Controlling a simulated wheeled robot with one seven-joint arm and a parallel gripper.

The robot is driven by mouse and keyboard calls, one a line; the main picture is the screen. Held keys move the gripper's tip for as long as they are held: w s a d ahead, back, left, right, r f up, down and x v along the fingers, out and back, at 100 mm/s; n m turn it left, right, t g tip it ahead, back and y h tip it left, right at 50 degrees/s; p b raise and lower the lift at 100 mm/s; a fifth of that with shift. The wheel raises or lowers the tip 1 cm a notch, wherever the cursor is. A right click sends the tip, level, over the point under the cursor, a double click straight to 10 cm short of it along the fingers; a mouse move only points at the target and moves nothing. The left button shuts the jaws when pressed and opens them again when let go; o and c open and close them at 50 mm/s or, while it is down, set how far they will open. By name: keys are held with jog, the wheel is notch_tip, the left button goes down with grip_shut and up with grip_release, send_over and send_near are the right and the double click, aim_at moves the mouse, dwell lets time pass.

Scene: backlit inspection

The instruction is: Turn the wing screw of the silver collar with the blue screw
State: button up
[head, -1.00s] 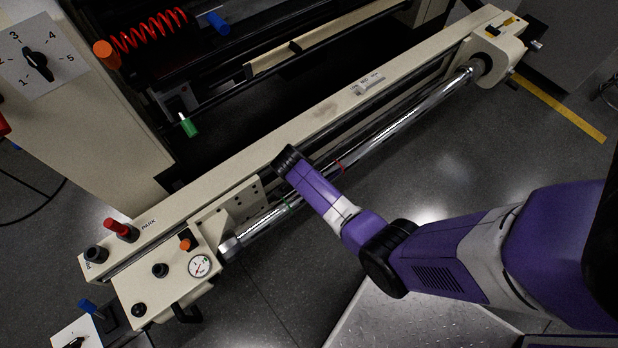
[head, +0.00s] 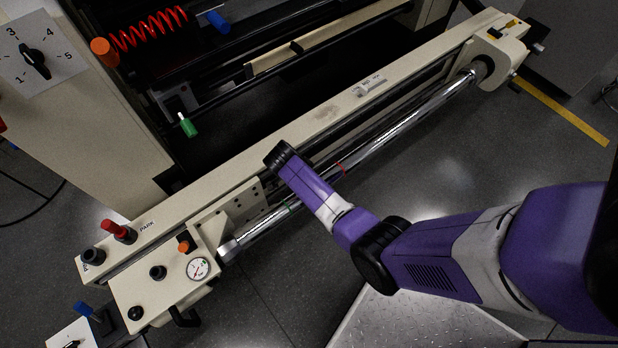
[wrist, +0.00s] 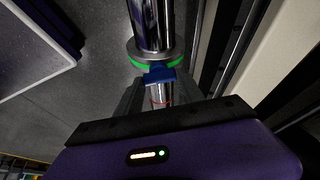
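In the wrist view a silver collar (wrist: 148,50) sits around the chrome shaft (wrist: 150,20), with a bright green band at its lower edge. A blue wing screw (wrist: 160,76) sticks out from it towards my gripper. My gripper (wrist: 157,84) appears open, its two dark grey fingers on either side of the shaft just below the blue screw. I cannot tell whether the fingers touch the screw. In the head view the green band (head: 291,208) shows on the shaft beside my purple wrist; the blue screw and my fingertips are hidden there.
A cream machine beam (head: 330,115) runs behind the shaft. A red mark (head: 341,168) is further along the shaft. A control box with a gauge (head: 198,268) and knobs stands at the left end. Free floor lies in front of the shaft.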

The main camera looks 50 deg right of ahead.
jog(key=o, duration=0.4)
jog(key=shift+o, duration=0.2)
jog(key=p+v, duration=0.2)
jog(key=v, duration=0.5)
jog(key=shift+a+r, duration=0.2)
jog(key=shift+r, duration=0.15)
